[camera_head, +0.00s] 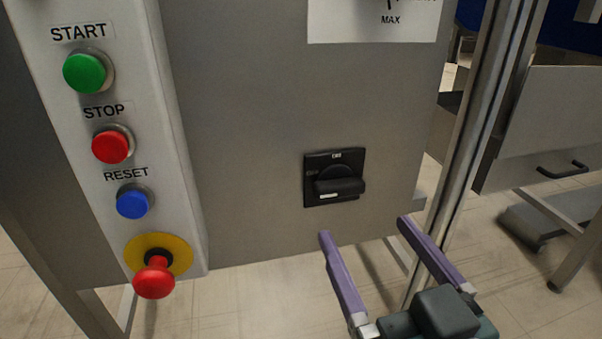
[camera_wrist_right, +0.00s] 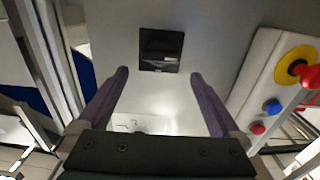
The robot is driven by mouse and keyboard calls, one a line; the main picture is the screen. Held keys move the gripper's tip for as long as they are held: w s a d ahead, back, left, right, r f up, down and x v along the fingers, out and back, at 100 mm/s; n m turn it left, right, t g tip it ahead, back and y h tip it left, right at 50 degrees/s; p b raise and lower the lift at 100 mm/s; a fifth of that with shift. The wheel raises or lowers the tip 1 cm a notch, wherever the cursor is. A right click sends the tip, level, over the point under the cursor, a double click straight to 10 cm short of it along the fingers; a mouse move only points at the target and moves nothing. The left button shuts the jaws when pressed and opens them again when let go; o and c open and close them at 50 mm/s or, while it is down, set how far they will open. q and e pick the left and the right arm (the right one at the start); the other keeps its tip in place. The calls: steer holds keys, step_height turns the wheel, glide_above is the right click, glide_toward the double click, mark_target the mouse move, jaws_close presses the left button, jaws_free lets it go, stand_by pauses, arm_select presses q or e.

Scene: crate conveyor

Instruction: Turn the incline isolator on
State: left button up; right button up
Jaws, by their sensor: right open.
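The incline isolator (camera_head: 334,178) is a black rotary switch on a square black plate, set low on the grey panel. Its handle lies roughly horizontal in the head view, with a small white mark on it. Small lettering sits at the top of the plate. The isolator also shows in the right wrist view (camera_wrist_right: 160,50), ahead of the fingers and between them. My right gripper (camera_head: 364,228) is open and empty, with purple fingers, below and right of the isolator and apart from it. My left gripper is not in view.
Left of the isolator, a control strip carries a green START button (camera_head: 84,73), a red STOP button (camera_head: 111,146), a blue RESET button (camera_head: 133,203) and a red emergency stop (camera_head: 154,278). A metal post (camera_head: 478,130) stands at the right. The panel (camera_head: 245,130) between is bare.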

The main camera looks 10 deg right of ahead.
mark_target(343, 193)
steer(key=w+b, duration=0.2)
steer(key=w, duration=0.5)
steer(key=shift+w+a, duration=0.1)
steer(key=shift+w, duration=0.3)
steer(key=c, duration=1.2)
